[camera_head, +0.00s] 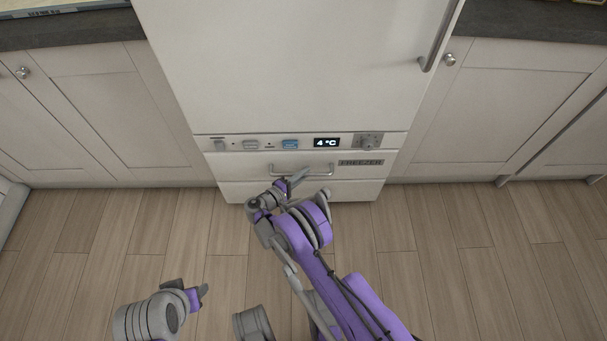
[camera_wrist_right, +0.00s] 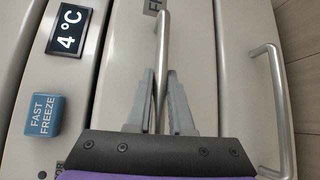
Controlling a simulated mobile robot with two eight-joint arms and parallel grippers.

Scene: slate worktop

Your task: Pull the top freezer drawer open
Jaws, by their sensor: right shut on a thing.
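The top freezer drawer (camera_head: 240,166) is a pale front below the control strip, with a metal bar handle (camera_head: 318,174) and a "FREEZER" label. It looks closed or nearly so; I cannot tell if there is a small gap. My right gripper (camera_head: 290,180) is at the left part of this handle. In the right wrist view, its two grey fingers (camera_wrist_right: 160,98) are shut on the handle bar (camera_wrist_right: 163,45), which runs between them. The fingers hide part of the bar. My left gripper (camera_head: 192,292) is low at the left, away from the fridge, its jaw gap unclear.
The control strip has a "4 °C" display (camera_head: 326,142), a blue fast-freeze button (camera_head: 290,144) and a knob (camera_head: 367,141). A lower drawer has its own handle (camera_wrist_right: 280,110). The fridge door (camera_head: 290,60) is above. Cabinets (camera_head: 90,110) flank it. The wooden floor (camera_head: 480,260) is clear.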

